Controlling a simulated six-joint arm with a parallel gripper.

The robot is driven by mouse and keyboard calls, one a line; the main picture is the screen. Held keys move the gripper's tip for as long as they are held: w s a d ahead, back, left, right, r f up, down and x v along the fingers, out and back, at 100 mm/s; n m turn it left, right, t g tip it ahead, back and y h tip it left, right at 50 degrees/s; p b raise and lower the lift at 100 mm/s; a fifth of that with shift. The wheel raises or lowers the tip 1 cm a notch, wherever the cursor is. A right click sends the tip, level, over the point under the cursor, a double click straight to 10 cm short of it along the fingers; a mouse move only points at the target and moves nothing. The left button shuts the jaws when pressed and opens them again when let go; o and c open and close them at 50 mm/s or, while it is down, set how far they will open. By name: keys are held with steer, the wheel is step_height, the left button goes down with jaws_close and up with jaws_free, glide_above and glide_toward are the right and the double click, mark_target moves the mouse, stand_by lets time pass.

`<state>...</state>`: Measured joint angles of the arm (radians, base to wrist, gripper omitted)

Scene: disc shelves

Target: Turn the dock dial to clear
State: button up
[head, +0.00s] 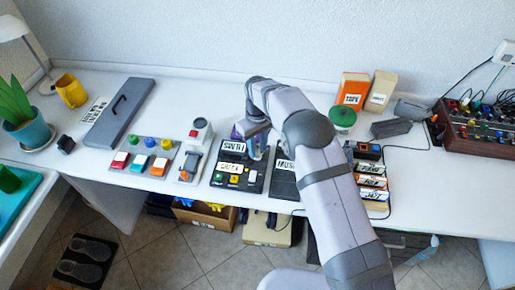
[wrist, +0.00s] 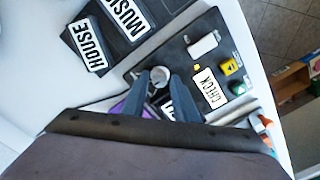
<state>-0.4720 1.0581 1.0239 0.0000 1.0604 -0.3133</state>
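The dock is a black panel (head: 229,185) in the middle of the white desk. It carries a white "CHECK" label (wrist: 210,88), a green button (wrist: 239,88), a yellow button (wrist: 230,67) and a white block (wrist: 203,44). A small round grey knob, apparently the dial (wrist: 159,75), stands on the panel in the wrist view. My gripper (wrist: 161,82) is low over the panel, its two fingers apart with the knob between their tips. I cannot tell whether they touch it. Part of a label behind the fingers is hidden. In the head view my arm hides the dial.
A black plate with "HOUSE" (wrist: 91,45) and "MUSIC" labels lies beside the dock. Coloured-button panel (head: 142,160) and a grey lever unit (head: 190,166) stand to the left. Labelled cases (head: 371,181) and boxes (head: 352,89) stand to the right. A purple item (wrist: 137,100) sits beside the fingers.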

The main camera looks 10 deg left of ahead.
steer(key=shift+f, duration=0.75)
steer(key=shift+c, duration=0.4)
jaws_close()
